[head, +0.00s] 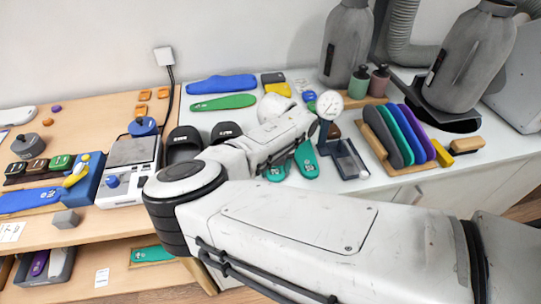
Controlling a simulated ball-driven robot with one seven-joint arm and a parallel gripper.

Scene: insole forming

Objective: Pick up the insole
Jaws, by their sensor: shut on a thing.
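My arm reaches over the bench, and its wrist end (295,125) is above the middle of the white worktop. The jaws are hidden behind the wrist, so what they hold cannot be seen. A teal insole (307,161) shows just below the wrist, partly covered by it. A second teal piece (276,173) shows to its left, mostly covered by the forearm. A blue insole (220,84) and a green insole (223,102) lie flat at the back. Grey, teal, blue and purple insoles (405,135) stand side by side in a wooden rack.
A dial gauge (329,104) stands close to the wrist, above a grey tray (348,159). Dark slides (183,143) and a scale-like device (130,170) are left of the forearm.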

